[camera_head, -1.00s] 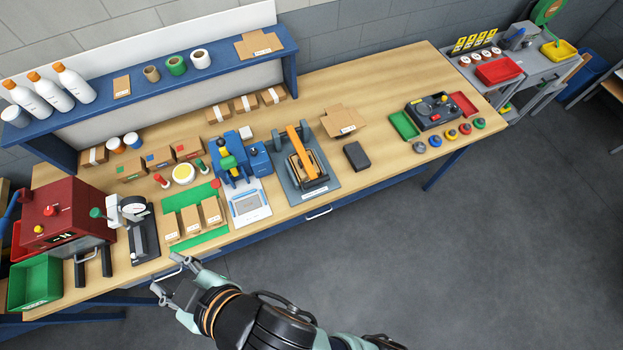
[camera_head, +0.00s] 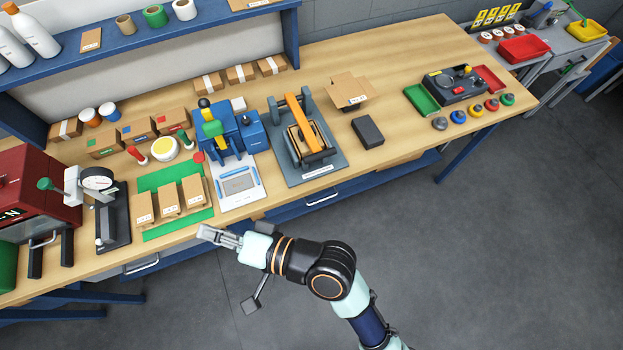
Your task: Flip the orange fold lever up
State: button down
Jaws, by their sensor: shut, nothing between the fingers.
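The orange fold lever (camera_head: 307,122) is a long flat bar on the grey folding fixture (camera_head: 315,175), near the middle of the bench. It lies slanted over a brown carton piece (camera_head: 297,142) held in the fixture, between two dark uprights. My gripper (camera_head: 203,235) is shut and empty at the bench's front edge, just in front of the small cartons on the green mat. It is left of and nearer than the fixture, well apart from the lever, and points left.
A blue press (camera_head: 226,130) with a white plate stands just left of the fixture. Small cartons (camera_head: 169,199) stand on a green mat (camera_head: 178,228). A black block (camera_head: 367,132) lies right of the fixture. A blue shelf (camera_head: 150,50) runs behind.

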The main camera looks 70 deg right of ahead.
jog(key=s+d+f+m+g+h+b, duration=0.1)
jog(key=s+d+f+m+h+b, duration=0.7)
jog(key=d+f+m, duration=0.3)
jog(key=s+d+f+m+h+b, duration=0.8)
jog(key=d+f+m, duration=0.4)
jog(key=m, duration=0.8)
notch_tip(320, 180, down, 4)
jog(key=shift+s+r+g+b, duration=0.15)
jog(key=shift+s+g+b, duration=0.25)
jog(key=shift+s+b, duration=0.65)
jog(key=shift+d, duration=0.15)
jog(key=r+p+x, duration=0.3)
jog(key=p+x, duration=0.2)
jog(key=x, duration=0.7)
jog(key=shift+r+p, duration=0.1)
jog(key=shift+p, duration=0.25)
